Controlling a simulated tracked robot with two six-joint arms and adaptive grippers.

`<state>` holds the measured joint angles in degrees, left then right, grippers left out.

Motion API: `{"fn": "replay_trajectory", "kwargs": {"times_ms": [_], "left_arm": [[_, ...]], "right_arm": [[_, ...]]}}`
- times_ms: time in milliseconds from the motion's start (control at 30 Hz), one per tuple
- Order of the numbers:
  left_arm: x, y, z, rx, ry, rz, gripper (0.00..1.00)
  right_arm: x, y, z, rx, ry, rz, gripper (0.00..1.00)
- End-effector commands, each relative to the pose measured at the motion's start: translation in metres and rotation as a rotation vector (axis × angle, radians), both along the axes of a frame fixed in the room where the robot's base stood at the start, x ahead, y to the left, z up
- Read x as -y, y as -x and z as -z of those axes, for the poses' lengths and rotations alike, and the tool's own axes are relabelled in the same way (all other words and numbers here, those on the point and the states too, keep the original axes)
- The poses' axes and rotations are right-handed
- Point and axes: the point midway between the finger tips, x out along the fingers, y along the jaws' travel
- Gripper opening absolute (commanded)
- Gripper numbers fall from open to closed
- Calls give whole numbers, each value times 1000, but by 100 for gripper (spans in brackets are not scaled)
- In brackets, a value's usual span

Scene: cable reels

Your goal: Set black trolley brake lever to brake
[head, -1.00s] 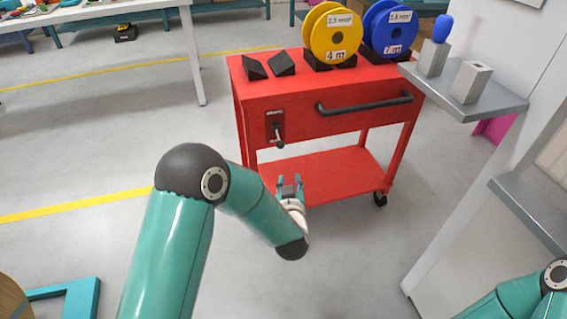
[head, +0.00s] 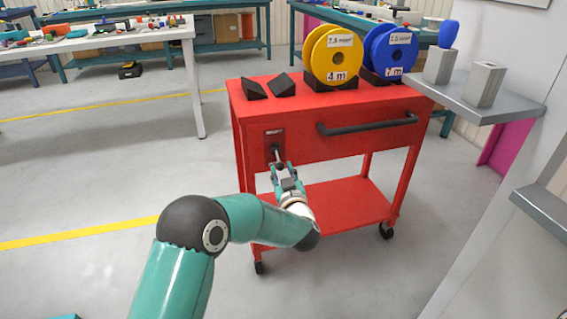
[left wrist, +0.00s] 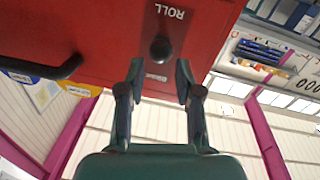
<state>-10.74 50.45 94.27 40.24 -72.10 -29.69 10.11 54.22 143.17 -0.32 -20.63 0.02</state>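The brake lever (head: 276,155) is on a dark plate on the front of the red trolley (head: 240,140), and it hangs downward in the head view. In the left wrist view its round black knob (left wrist: 160,48) lies between the upside-down word ROLL and a smaller label too small to read. My left gripper (head: 281,166) is open just in front of and below the lever. In the left wrist view its fingertips (left wrist: 160,68) sit on either side below the knob, with nothing between them. I cannot tell whether they touch it. My right gripper is not in view.
A black handle bar (head: 368,124) is right of the lever. Yellow (head: 333,58) and blue (head: 390,52) reels stand on the trolley top beside black wedges (head: 268,88). A grey shelf (head: 490,108) juts in at right. Floor left of the trolley is clear.

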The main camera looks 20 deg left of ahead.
Motion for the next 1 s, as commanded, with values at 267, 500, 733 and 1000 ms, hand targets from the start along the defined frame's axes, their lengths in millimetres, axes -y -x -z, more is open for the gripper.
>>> {"fn": "replay_trajectory", "kwargs": {"times_ms": [267,500,733,1000], "left_arm": [[-25,-44,2,1,0,0,34],[-32,-58,1,0,0,1,34],[-33,-60,0,-1,-1,2,34],[-32,-60,0,-1,-1,3,2]], "right_arm": [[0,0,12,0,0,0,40],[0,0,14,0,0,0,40],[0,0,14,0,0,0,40],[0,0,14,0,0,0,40]]}}
